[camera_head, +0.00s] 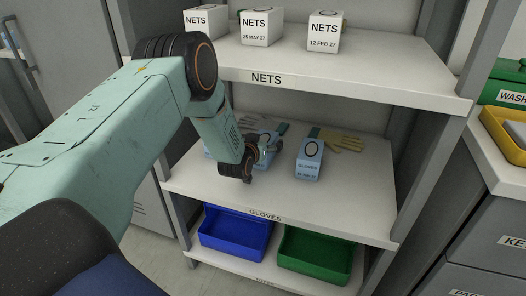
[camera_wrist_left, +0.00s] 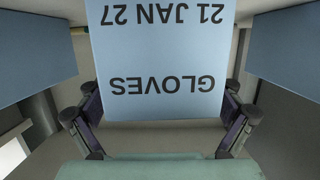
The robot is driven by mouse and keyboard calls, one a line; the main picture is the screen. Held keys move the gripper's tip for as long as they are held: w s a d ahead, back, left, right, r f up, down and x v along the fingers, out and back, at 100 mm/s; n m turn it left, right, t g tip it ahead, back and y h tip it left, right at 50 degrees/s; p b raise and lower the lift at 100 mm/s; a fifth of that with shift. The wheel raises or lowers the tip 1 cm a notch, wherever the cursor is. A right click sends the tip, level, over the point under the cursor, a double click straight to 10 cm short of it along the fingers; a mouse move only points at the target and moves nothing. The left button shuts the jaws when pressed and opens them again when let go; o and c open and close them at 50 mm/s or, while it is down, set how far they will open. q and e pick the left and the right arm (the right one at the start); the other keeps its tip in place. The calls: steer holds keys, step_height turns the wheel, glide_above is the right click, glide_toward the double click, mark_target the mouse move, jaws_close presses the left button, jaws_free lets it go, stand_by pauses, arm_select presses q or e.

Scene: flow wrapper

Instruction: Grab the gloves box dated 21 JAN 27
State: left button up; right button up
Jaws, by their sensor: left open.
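The gloves box dated 21 JAN 27 (camera_wrist_left: 155,50) is light blue and fills the middle of the left wrist view, its printing upside down. My left gripper (camera_wrist_left: 160,108) is open, with one finger at each side of the box's lower part. I cannot tell whether the fingers touch it. In the head view my left gripper (camera_head: 262,153) is at the middle box on the gloves shelf (camera_head: 240,190) and hides much of it. Another gloves box (camera_head: 308,166) stands to the right, its date too small to read. My right gripper is not in view.
Blue boxes flank the dated one closely in the left wrist view, at left (camera_wrist_left: 35,50) and right (camera_wrist_left: 285,50). The nets shelf (camera_head: 340,82) overhangs above. A blue bin (camera_head: 235,237) and a green bin (camera_head: 313,259) sit below. The gloves shelf's front is clear.

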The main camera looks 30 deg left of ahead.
arm_select(q)
steer(key=shift+c, duration=0.2)
steer(key=c, duration=1.3)
steer(key=shift+r, duration=0.1)
